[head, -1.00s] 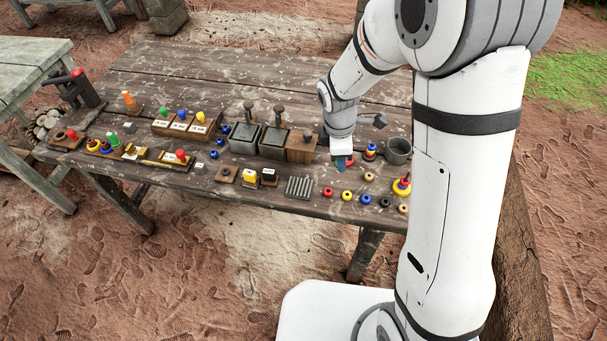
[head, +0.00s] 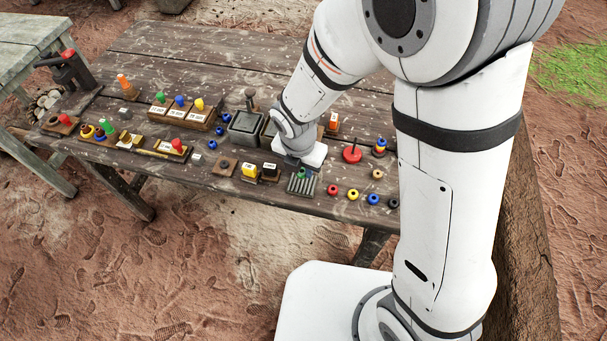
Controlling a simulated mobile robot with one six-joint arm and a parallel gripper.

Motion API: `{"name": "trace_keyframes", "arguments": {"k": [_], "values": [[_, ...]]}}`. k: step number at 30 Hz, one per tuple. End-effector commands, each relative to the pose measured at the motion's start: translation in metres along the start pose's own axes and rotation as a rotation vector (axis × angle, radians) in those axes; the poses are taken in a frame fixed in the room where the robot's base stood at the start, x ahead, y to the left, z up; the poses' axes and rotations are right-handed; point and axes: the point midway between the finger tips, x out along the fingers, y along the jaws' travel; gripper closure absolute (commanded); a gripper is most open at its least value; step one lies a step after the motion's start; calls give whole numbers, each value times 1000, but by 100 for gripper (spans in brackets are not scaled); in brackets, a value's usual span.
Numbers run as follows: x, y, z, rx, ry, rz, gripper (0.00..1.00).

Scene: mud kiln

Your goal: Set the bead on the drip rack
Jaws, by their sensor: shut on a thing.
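My gripper (head: 302,173) points down over the drip rack, with its jaws mostly hidden under the white wrist. It is shut on a small bead (head: 301,172) that looks green; little of it shows. The drip rack (head: 300,187) is a small grey ridged tray near the front edge of the table. The bead is right at or just above the back part of the rack; I cannot tell whether it touches.
Several loose beads, such as a red one (head: 332,190) and a yellow one (head: 353,195), lie right of the rack. A red disc with a post (head: 352,155) stands behind. My arm hides the table's right end.

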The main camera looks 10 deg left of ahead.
Motion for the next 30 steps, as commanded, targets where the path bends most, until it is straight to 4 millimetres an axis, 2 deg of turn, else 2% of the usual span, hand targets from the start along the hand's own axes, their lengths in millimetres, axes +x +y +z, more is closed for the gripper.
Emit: {"name": "trace_keyframes", "arguments": {"k": [9, 20, 21, 28, 30], "values": [[38, -1, -4, 1, 1, -2, 100], [42, -1, -4, 4, 0, 0, 100], [41, -1, -4, 4, 0, 0, 72], [40, -1, -4, 4, 0, 0, 54], [40, -1, -4, 4, 0, 0, 53]]}}
